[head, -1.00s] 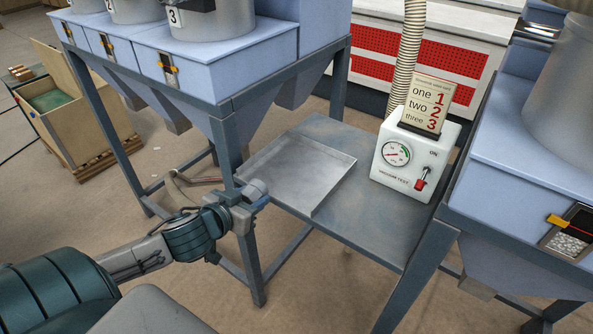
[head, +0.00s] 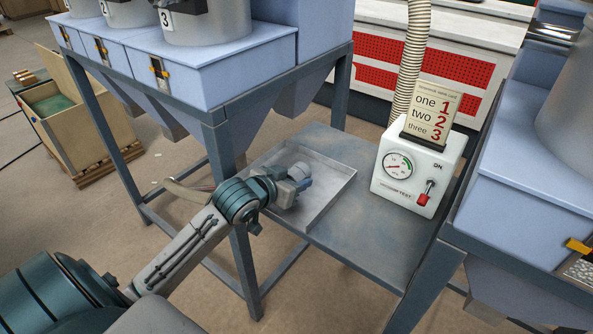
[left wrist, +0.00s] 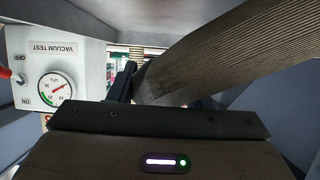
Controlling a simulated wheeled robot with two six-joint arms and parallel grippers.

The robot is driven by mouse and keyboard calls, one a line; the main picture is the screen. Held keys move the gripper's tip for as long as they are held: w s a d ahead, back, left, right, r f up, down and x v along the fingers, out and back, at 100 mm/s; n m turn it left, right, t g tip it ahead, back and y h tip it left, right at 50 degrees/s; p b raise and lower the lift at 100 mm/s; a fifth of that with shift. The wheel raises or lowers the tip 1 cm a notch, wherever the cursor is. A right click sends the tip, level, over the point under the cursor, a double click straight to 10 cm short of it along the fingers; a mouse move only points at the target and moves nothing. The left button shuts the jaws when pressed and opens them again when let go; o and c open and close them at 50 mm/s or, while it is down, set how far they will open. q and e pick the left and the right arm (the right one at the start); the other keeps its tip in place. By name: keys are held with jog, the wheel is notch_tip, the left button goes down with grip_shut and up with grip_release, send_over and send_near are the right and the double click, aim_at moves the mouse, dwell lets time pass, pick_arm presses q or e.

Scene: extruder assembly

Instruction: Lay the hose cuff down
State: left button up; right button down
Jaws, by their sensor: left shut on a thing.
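My left gripper (head: 293,185) is above the shallow metal tray (head: 334,184) on the low table, reaching in past the frame's leg. It is shut on the end of the hose. In the left wrist view the ribbed hose (left wrist: 225,52) runs from just beyond the gripper's dark edge up to the right. The cuff itself is mostly hidden by the gripper, and I cannot tell whether it touches the tray. My right gripper is not in view.
The white vacuum test box (head: 408,178) with a gauge, red switch and number card stands right of the tray. Bare tabletop (head: 368,235) lies in front of the box. Hopper frame legs (head: 243,262) stand close to my left arm. A pale ribbed hose (head: 413,55) rises behind the box.

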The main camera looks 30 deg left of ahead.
aim_at(296, 164)
pick_arm(q)
jog(key=w+a, duration=0.1)
jog(key=w, duration=0.2)
jog(key=w+a+p, duration=0.1)
jog(key=w, duration=0.1)
jog(key=shift+w+a+f, duration=0.1)
jog(key=shift+a+f, duration=0.05)
jog(key=shift+a, duration=0.2)
jog(key=shift+w+a+f, duration=0.2)
jog(key=shift+w+a, duration=0.05)
jog(key=shift+w, duration=0.25)
notch_tip(296, 164, down, 2)
jog(key=shift+f+p, duration=0.15)
jog(key=shift+p, duration=0.45)
jog(key=shift+f, duration=0.55)
jog(key=shift+f, duration=0.1)
jog(key=o, duration=1.1)
jog(key=shift+s, duration=0.1)
